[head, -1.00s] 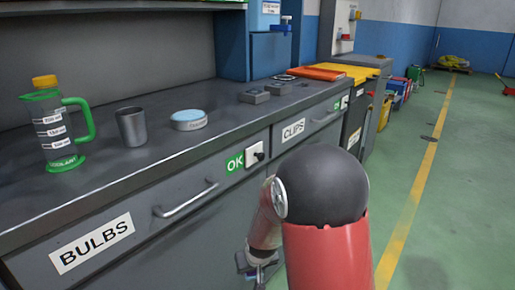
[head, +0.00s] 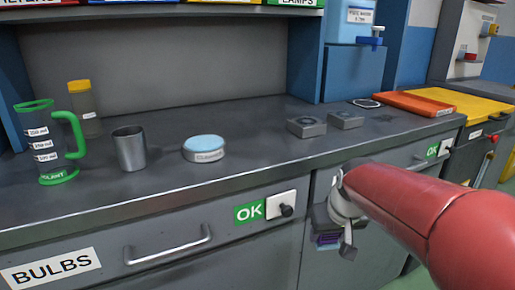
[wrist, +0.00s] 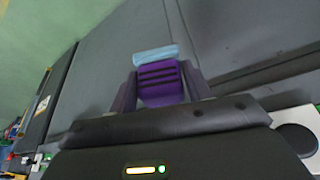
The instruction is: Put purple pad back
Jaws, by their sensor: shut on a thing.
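A purple pad (wrist: 160,82) with dark stripes and a light blue edge sits between the fingers of my gripper (wrist: 160,95) in the wrist view. My gripper is shut on it. A round tin with a light blue top (head: 204,148) stands on the counter to the upper left of my gripper.
The grey counter (head: 250,135) also holds a green-handled jug (head: 42,145), a yellow-capped bottle (head: 84,108), a metal cup (head: 129,148), two small grey blocks (head: 306,127) and an orange tray (head: 415,103). A drawer handle (head: 168,245) and a knob (head: 287,210) stick out at the front.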

